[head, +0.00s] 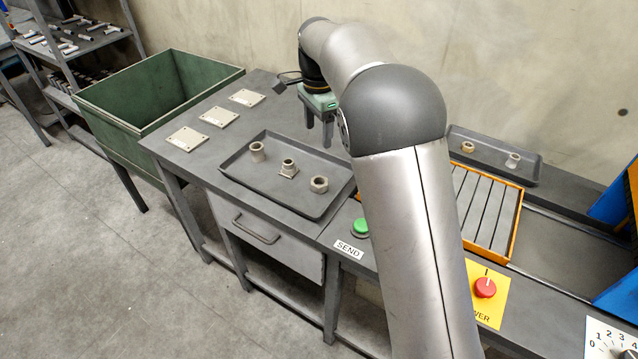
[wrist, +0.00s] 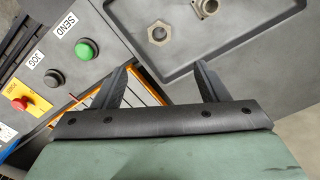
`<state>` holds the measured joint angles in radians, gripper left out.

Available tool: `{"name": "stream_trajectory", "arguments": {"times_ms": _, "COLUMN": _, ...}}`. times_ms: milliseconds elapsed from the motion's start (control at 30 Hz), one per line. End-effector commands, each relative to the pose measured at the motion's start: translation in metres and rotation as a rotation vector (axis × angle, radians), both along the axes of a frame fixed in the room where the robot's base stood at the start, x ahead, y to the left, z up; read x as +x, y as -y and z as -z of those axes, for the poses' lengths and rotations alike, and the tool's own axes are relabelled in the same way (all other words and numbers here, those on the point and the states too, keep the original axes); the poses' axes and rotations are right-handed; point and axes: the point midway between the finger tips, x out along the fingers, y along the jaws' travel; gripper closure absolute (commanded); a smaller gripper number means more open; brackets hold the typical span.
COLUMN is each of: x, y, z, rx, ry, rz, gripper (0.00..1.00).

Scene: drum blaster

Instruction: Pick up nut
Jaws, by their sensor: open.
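A hexagonal nut (head: 319,184) with a round hole lies flat at the right end of the dark tray (head: 248,178) on the workbench. It also shows in the wrist view (wrist: 159,33), beyond my fingertips and roughly centred between them. My gripper (head: 318,128) is open and empty, its fingers pointing down. In the head view it appears behind the tray, above the bench. My arm hides part of the bench in the head view.
A square-based fitting (head: 288,168) and a round bushing (head: 257,151) share the tray with clear gaps. Flat plates (head: 218,117) lie left of it. A green SEND button (head: 361,228), a red knob (head: 485,287) and an orange-framed rack (head: 487,207) stand to the right.

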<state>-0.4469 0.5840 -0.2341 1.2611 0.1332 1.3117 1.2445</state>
Motion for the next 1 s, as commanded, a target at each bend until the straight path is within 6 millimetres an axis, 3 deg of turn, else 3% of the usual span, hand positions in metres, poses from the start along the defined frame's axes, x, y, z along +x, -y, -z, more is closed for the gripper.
{"name": "stream_trajectory", "arguments": {"times_ms": 500, "x": 0.000, "y": 0.000, "z": 0.102, "rx": -0.002, "ry": -0.003, "rz": 0.004, "gripper": 0.33}}
{"name": "stream_trajectory", "arguments": {"times_ms": 767, "x": 0.000, "y": 0.000, "z": 0.122, "rx": -0.001, "ry": -0.001, "rz": 0.003, "gripper": 0.33}}
{"name": "stream_trajectory", "arguments": {"times_ms": 1000, "x": -0.001, "y": 0.003, "z": 0.156, "rx": -0.002, "ry": -0.003, "rz": 0.004, "gripper": 0.33}}
